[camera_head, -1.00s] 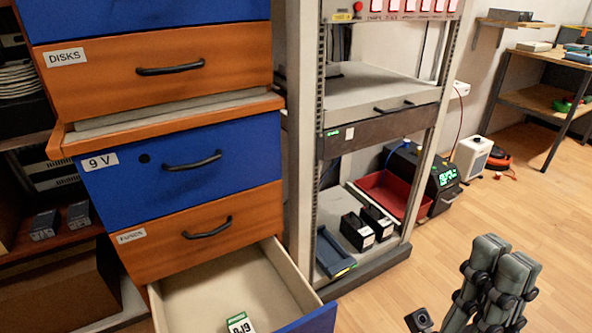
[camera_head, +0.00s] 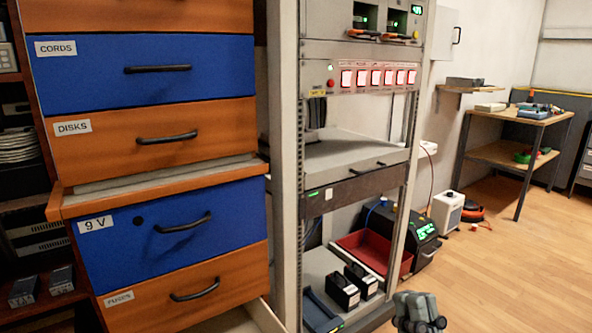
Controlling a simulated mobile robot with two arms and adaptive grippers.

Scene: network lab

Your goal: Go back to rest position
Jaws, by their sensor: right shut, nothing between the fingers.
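My right gripper (camera_head: 418,312) shows at the bottom edge, right of centre, in front of the rack's lower right side. Its fingers are together and hold nothing, and only its upper part is in the picture. My left gripper is not in view. The drawer cabinet (camera_head: 160,180) fills the left, with drawers labelled CORDS, DISKS, 9 V and FUSES. Below FUSES, a corner of an open drawer (camera_head: 266,316) shows at the bottom edge; its inside is mostly out of the picture.
A white heater-like box (camera_head: 447,211) stands on the floor behind. Open wooden floor (camera_head: 520,270) lies to the right.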

